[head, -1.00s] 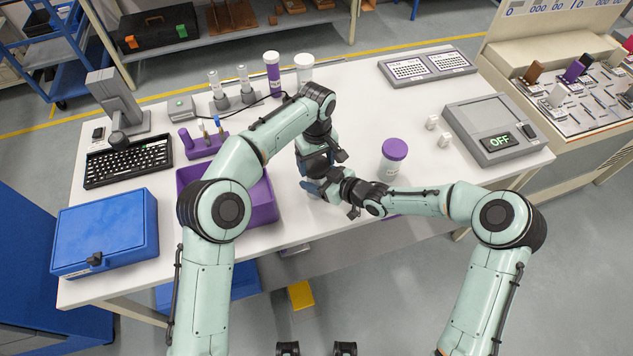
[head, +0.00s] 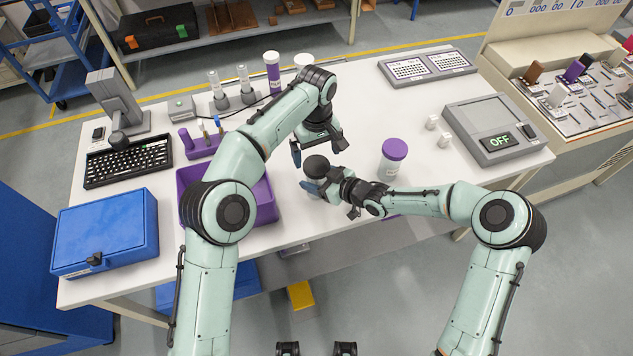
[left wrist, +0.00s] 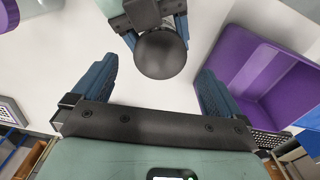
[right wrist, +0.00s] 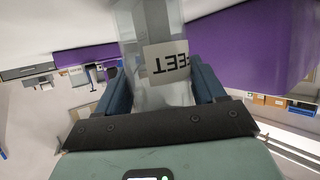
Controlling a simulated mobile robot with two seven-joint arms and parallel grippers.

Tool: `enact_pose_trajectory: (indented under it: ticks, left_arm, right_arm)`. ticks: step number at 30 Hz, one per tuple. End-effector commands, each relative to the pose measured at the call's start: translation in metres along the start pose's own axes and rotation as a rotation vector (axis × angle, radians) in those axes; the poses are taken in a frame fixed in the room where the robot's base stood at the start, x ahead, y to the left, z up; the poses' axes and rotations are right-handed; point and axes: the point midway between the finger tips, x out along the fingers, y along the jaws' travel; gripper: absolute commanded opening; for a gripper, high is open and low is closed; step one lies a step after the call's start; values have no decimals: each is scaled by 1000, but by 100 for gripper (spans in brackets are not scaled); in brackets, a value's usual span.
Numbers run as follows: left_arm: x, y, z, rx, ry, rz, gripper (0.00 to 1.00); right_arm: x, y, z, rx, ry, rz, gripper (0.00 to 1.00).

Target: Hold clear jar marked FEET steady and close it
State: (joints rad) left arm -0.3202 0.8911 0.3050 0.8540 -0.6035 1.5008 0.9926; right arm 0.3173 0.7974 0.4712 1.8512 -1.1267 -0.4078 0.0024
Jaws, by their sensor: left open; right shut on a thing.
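The clear jar marked FEET (right wrist: 150,30) is gripped between the fingers of my right gripper (right wrist: 163,88). Its label reads upside down in the right wrist view. In the head view the jar stands near the table's front edge, mostly hidden by my right gripper (head: 328,194). A dark round lid (head: 316,165) sits on top of the jar; whether it is tight I cannot tell. My left gripper (head: 318,152) is open and empty, just above and behind the lid. In the left wrist view the lid (left wrist: 160,54) lies beyond the open fingers, apart from them.
A purple bin (head: 262,205) stands close to the left of the jar. A purple-lidded container (head: 393,160) stands to the right, behind my right forearm. Two small white blocks (head: 445,140) and a grey device reading OFF (head: 497,130) are farther right. The table middle behind is clear.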

Motion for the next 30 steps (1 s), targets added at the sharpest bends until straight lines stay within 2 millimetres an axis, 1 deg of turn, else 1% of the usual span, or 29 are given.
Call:
enact_pose_trajectory:
  ticks: [2, 8, 9, 11, 14, 18, 21, 30]
  left_arm:
    - [-4, 0, 0, 0, 1, 0, 100]
    - [-4, 0, 0, 0, 0, -1, 100]
    - [-4, 0, 0, 0, 0, -1, 98]
    - [-6, 0, 0, -8, 0, 0, 98]
    - [-16, 1, 0, -82, 1, 3, 98]
    - [-33, 1, 0, -225, 1, 2, 98]
    - [-38, 0, 0, -278, -1, 0, 98]
    - [-38, 0, 0, -283, -1, -2, 98]
  right_arm:
    - [0, 0, 0, 0, 1, 0, 0]
    - [0, 0, 0, 0, 1, 0, 0]
    - [0, 0, 0, 0, 1, 0, 0]
    - [0, 0, 0, 0, 1, 0, 0]
    - [0, 0, 0, 0, 1, 0, 0]
    - [0, 0, 0, 0, 1, 0, 0]
    - [0, 0, 0, 0, 1, 0, 0]
    - [0, 0, -1, 0, 1, 0, 0]
